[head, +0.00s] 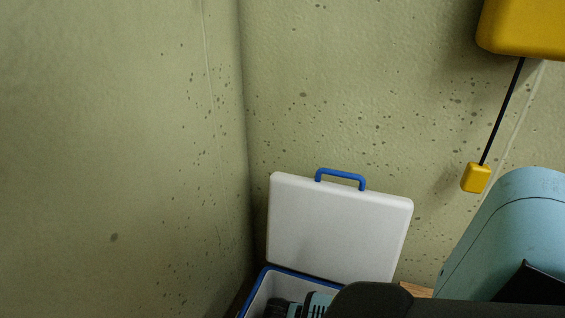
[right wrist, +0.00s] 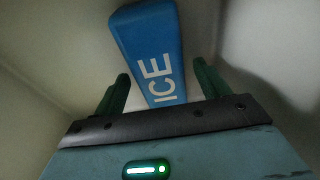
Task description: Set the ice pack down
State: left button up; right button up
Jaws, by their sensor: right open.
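The ice pack (right wrist: 155,55) is blue with white "ICE" lettering. In the right wrist view it lies between the two green fingers of my right gripper (right wrist: 163,75). The fingers are spread, with a gap on each side of the pack. Pale walls surround it, apparently the inside of the cooler. In the head view the white cooler (head: 256,298) with a blue rim is at the bottom edge, its lid (head: 335,228) raised. Part of my right gripper shows inside the cooler, but its fingers and the pack are hidden there. My left gripper is out of view.
The raised lid with its blue handle (head: 341,178) stands near the green wall and corner. A yellow box (head: 525,28) hangs at the upper right, with a black cord down to a small yellow block (head: 476,178). A wooden surface (head: 415,289) shows right of the lid.

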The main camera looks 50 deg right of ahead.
notch_tip(320, 180, up, 12)
jog(key=a+p, duration=0.1)
jog(key=p, duration=0.3)
jog(key=shift+s+a+f, duration=0.2)
jog(key=shift+s+a, duration=0.05)
jog(key=shift+a, duration=0.1)
